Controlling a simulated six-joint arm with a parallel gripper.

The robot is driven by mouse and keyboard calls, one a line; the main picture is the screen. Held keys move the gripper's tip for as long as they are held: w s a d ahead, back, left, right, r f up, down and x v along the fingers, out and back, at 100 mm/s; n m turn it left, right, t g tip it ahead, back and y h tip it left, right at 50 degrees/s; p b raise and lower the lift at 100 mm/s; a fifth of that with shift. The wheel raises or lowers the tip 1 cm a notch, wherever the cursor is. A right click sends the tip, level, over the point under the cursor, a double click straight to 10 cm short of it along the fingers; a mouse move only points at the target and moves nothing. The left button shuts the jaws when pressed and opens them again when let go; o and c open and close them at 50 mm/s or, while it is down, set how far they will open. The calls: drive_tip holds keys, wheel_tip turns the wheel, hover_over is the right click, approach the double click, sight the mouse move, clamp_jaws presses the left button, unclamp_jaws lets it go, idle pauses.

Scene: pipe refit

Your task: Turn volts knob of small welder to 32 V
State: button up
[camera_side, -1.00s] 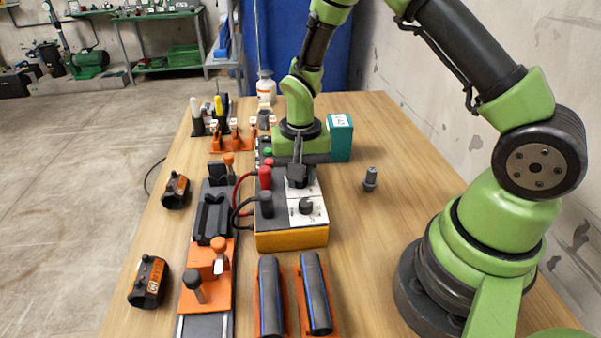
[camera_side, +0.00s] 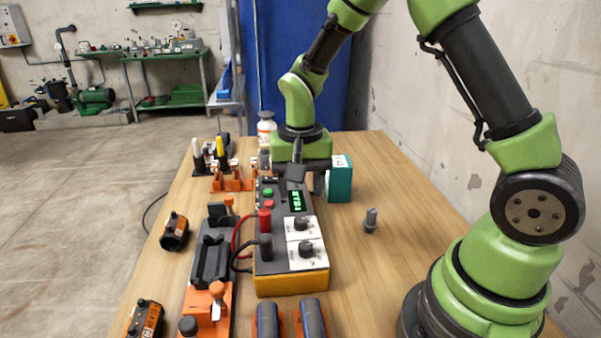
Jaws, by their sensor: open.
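The small welder (camera_side: 291,283) is a box with a yellow base and a dark grey top. It has two black knobs on white dial plates, a far knob (camera_side: 301,224) and a near knob (camera_side: 305,248). Their labels and pointer settings are too small to read, so I cannot tell which is volts. A display (camera_side: 297,201) shows green characters that I cannot read clearly. My gripper (camera_side: 307,179) is open and empty above the far end of the welder, beyond the display and apart from both knobs.
A red plug (camera_side: 264,222) and a black plug (camera_side: 265,246) with cables stand on the welder's left side. A teal box (camera_side: 340,180) is close to my gripper's right. A small grey fitting (camera_side: 371,220) stands on open table at right. An orange-and-black clamp fixture (camera_side: 213,255) lies left.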

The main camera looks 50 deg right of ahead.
wheel_tip(320, 180, up, 3)
drive_tip(key=shift+f, duration=0.1)
idle(0.3)
wheel_tip(320, 180, up, 10)
drive_tip(key=n+t, duration=0.2)
drive_tip(key=t, duration=0.1)
hover_over(301, 219)
drive_tip(key=s+a, duration=0.2)
drive_tip(key=s, duration=0.4)
drive_tip(key=s+a+r+n+t+y, duration=0.2)
drive_tip(key=s+r+n+t, duration=0.1)
drive_tip(key=s, duration=0.7)
wheel_tip(301, 219, up, 2)
drive_tip(key=shift+t, duration=0.6)
